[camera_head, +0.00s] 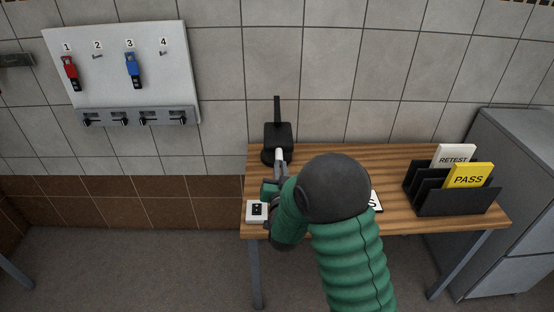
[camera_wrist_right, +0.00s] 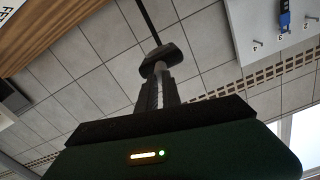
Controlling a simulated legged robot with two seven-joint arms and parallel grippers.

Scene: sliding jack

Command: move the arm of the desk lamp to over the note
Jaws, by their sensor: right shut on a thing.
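The desk lamp (camera_head: 278,138) is black, with a thin upright post and a blocky part, at the back left of the wooden desk. My right gripper (camera_head: 280,168) is shut on the lamp's arm, just in front of the blocky part. The right wrist view shows my fingers (camera_wrist_right: 163,88) reaching up to a dark block of the lamp (camera_wrist_right: 163,56) with a thin black bar. The note (camera_head: 376,201) is a white card with black lettering, right of my gripper and mostly hidden by my arm. My left gripper is out of view.
A white box with black sockets (camera_head: 257,210) sits at the desk's front left corner, close to my right gripper. A black rack (camera_head: 455,205) with RETEST and PASS cards stands at the desk's right. A board with numbered hooks (camera_head: 120,65) hangs on the wall.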

